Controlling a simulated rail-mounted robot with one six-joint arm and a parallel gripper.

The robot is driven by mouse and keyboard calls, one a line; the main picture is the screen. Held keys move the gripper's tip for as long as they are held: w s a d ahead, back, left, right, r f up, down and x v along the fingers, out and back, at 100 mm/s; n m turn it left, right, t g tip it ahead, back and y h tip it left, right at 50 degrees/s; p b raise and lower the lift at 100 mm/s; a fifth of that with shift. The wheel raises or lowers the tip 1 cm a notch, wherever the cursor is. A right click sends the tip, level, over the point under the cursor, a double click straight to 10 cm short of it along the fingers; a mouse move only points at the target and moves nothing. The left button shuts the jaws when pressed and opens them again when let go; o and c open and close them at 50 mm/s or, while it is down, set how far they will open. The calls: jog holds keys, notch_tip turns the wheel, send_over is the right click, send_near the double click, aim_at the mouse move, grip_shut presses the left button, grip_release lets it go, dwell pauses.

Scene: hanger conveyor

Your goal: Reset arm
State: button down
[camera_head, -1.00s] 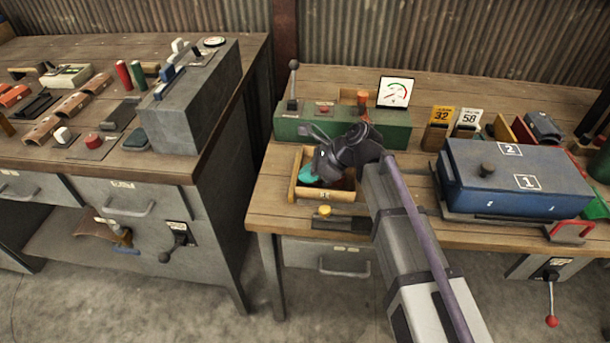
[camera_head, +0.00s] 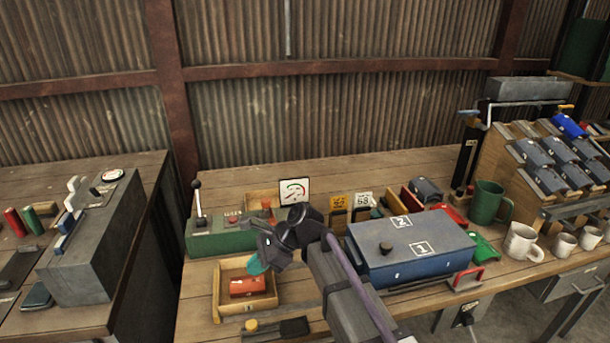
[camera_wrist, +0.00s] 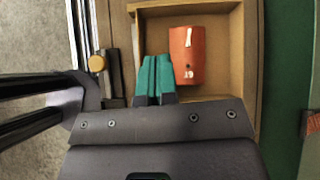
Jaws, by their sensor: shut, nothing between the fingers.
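An orange-red block (camera_head: 247,286) marked with white characters lies inside the open wooden tray (camera_head: 217,290). In the wrist view the block (camera_wrist: 187,56) lies beside the fingertips, apart from them. My arm reaches in from the lower right and hides part of the bench.
A green control box (camera_head: 222,240) with a lever stands behind the tray. A blue box (camera_head: 410,262) marked 1 and 2 stands right of my arm. A gauge card (camera_head: 294,191) stands behind. Mugs (camera_head: 523,242) and a rack of grey blocks are farther right. A grey machine (camera_head: 95,250) stands left.

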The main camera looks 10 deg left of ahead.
jog(key=s+d+r+n+t+h+p, duration=0.1)
jog(key=s+d+n+h+p, duration=0.1)
jog(key=d, duration=1)
jog(key=s+d+r+n+t+h+p, duration=0.1)
jog(key=d+n, duration=0.5)
jog(key=d, duration=0.7)
jog(key=s+d+r+n+t+h+p, duration=0.1)
jog(key=s+d+r+n+h+p, duration=0.1)
jog(key=d, duration=1)
jog(key=s+n+h+p, duration=0.1)
jog(key=n+h+p, duration=0.1)
jog(key=h+p, duration=0.1)
jog(key=shift+s+d+r+n+p, duration=0.3)
jog(key=shift+s+r+n+p, duration=0.1)
jog(key=shift+p, duration=0.5)
